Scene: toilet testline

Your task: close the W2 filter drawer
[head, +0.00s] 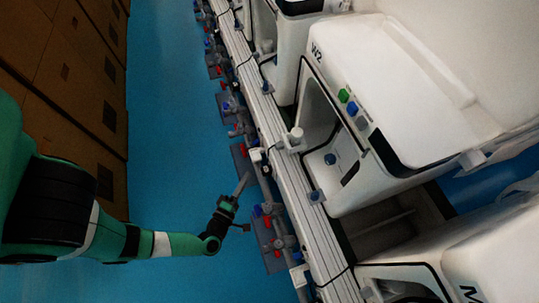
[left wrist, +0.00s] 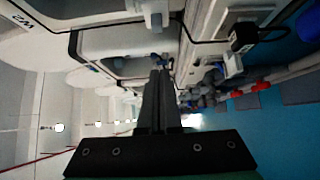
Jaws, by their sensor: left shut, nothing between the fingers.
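The white W2 unit (head: 405,95) stands right of centre in the head view, its label at the upper left corner. Its dark-edged front opening (head: 320,115) faces the rail. A white knob-like part (head: 296,134) sticks out at the front, over the rail. I cannot tell for sure which part is the filter drawer or how far out it is. My left gripper (head: 243,182) is shut and empty, left of the rail and apart from W2. In the left wrist view its dark fingers (left wrist: 160,75) are together, with the W2 label (left wrist: 25,22) at upper left. My right gripper is not in view.
A long pale rail (head: 288,170) runs diagonally past the units. Red and blue valves (head: 268,228) on grey plates line its left side, close to my left gripper. Another white unit (head: 455,265) stands at lower right. Blue floor (head: 170,120) is clear beside brown cabinets (head: 75,80).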

